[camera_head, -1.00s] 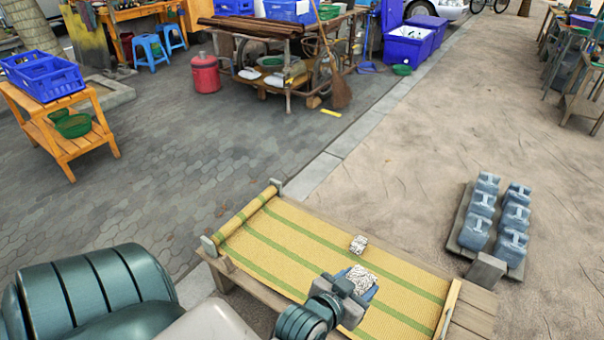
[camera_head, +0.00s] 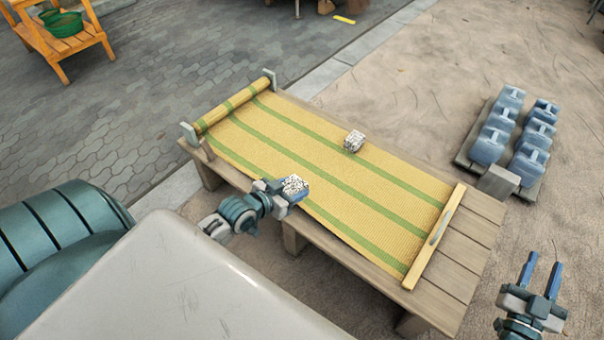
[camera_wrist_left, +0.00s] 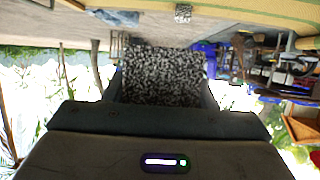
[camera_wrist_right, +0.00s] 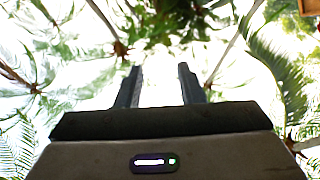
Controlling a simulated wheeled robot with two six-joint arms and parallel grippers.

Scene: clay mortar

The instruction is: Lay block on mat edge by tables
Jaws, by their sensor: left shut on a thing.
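A yellow mat (camera_head: 330,190) with green stripes lies partly unrolled on a low wooden table, its rolled end (camera_head: 234,104) at the upper left. A speckled black-and-white block (camera_head: 354,141) sits on the mat near its far long edge. My left gripper (camera_head: 284,192) is shut on a second speckled block (camera_head: 295,185) at the near long edge of the mat; this block fills the space between the fingers in the left wrist view (camera_wrist_left: 163,76). I cannot tell whether it touches the mat. My right gripper (camera_head: 541,275) is open and empty, right of the table.
The low wooden table (camera_head: 480,235) has bare planks at its right end, past a wooden bar (camera_head: 435,237) across the mat. Several blue-grey weights (camera_head: 512,133) stand on a board to the right. An orange shelf (camera_head: 62,42) stands at the far left.

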